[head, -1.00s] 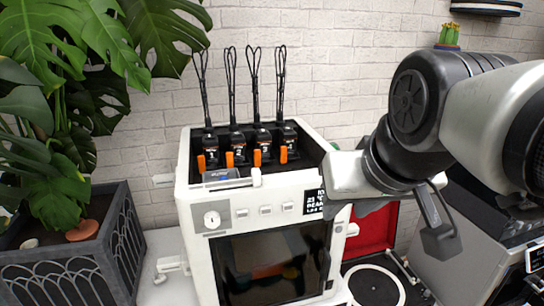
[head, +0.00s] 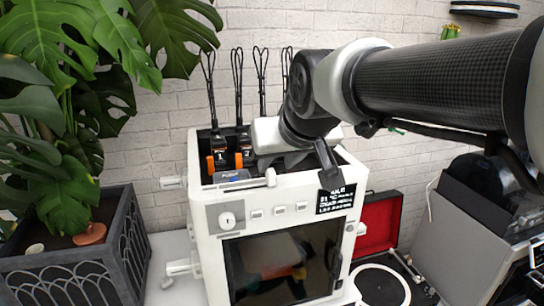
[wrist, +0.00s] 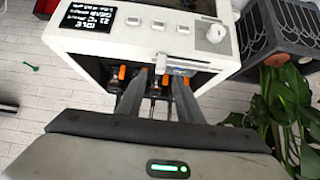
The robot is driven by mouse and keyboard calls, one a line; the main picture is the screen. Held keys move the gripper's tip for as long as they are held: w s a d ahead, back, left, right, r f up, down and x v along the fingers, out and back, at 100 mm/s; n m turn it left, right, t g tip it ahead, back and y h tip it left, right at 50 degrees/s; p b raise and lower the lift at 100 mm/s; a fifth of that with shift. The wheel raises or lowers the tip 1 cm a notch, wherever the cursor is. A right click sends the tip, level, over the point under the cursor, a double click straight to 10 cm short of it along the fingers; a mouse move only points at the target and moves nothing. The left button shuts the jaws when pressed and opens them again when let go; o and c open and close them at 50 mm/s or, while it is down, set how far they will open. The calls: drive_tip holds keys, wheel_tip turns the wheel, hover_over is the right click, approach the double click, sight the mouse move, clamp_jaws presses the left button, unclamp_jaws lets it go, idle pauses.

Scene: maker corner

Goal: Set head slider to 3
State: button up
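The white box-shaped machine (head: 205,250) has an open top with tool heads in a row; heads 1 (head: 218,158) and 2 (head: 245,152) show, the others are mostly hidden behind my arm. A small white slider knob (head: 271,177) stands at the top front edge, just right of a bluish label plate (head: 232,178). The knob also shows in the wrist view (wrist: 160,64). My gripper (head: 292,160) is over the open top, behind and a little right of the knob in the head view. In the wrist view its fingers (wrist: 158,92) are apart and empty.
The front panel has a round dial (head: 227,220), several small buttons, and a dark display (head: 337,199). A planter (head: 75,260) with large leaves stands at left. A red-lidded turntable (head: 380,225) is at right. Thin cable loops rise from the heads.

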sight(271, 171)
drive_tip(key=x, duration=0.6)
drive_tip(key=shift+w+a+f, duration=0.15)
drive_tip(key=shift+w+f, duration=0.1)
clamp_jaws()
